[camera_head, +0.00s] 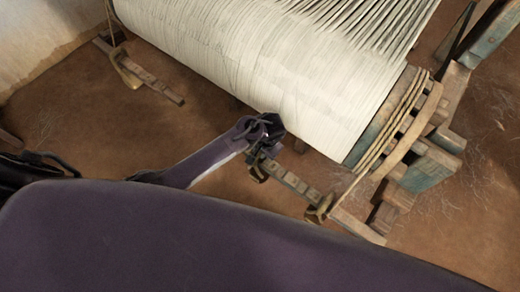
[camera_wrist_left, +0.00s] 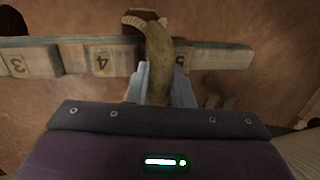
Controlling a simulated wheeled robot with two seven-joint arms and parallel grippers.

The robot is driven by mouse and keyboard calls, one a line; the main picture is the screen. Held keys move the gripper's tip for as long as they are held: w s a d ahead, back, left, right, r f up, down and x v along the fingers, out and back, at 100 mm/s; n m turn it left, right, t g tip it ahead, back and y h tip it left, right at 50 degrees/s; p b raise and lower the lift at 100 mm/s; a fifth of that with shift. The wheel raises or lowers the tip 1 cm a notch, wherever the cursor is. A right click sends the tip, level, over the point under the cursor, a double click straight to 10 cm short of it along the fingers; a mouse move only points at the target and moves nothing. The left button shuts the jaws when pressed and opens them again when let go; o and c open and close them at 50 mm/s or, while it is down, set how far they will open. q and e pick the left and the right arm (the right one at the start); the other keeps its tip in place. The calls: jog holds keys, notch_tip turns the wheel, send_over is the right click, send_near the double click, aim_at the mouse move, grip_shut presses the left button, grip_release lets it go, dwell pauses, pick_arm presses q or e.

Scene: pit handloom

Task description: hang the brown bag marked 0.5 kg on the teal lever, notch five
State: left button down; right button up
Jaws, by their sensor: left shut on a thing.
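My left gripper (camera_head: 264,153) is at the near end of a notched wooden lever (camera_head: 296,183) beside the loom's roller. In the left wrist view, the gripper's fingers (camera_wrist_left: 160,82) are shut on a brown strap-like part of a bag (camera_wrist_left: 158,52). This brown piece crosses the lever (camera_wrist_left: 80,58) just right of the figure 4, hiding the face there. Whether the bag rests in a notch or only lies before the lever, I cannot tell. Its weight mark is not readable. My right gripper is not in view.
A brown bag-like piece (camera_head: 319,210) is on the same lever farther right, near the rope. A second lever (camera_head: 150,80) with a bag (camera_head: 126,72) lies at upper left. The white warp roller (camera_head: 270,70) stands close behind. Bare earth floor (camera_head: 100,125) is open at left.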

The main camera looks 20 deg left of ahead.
pick_arm(q)
jog(key=shift+f, duration=0.25)
dwell(0.8)
jog(key=c, duration=1.2)
grip_release()
jog(key=shift+f, duration=0.1)
jog(key=r, duration=0.2)
jog(key=d+r, duration=0.1)
jog(key=r, duration=0.4)
jog(key=shift+s+d+r, duration=0.3)
jog(key=shift+s+r, duration=0.05)
jog(key=shift+r, duration=0.05)
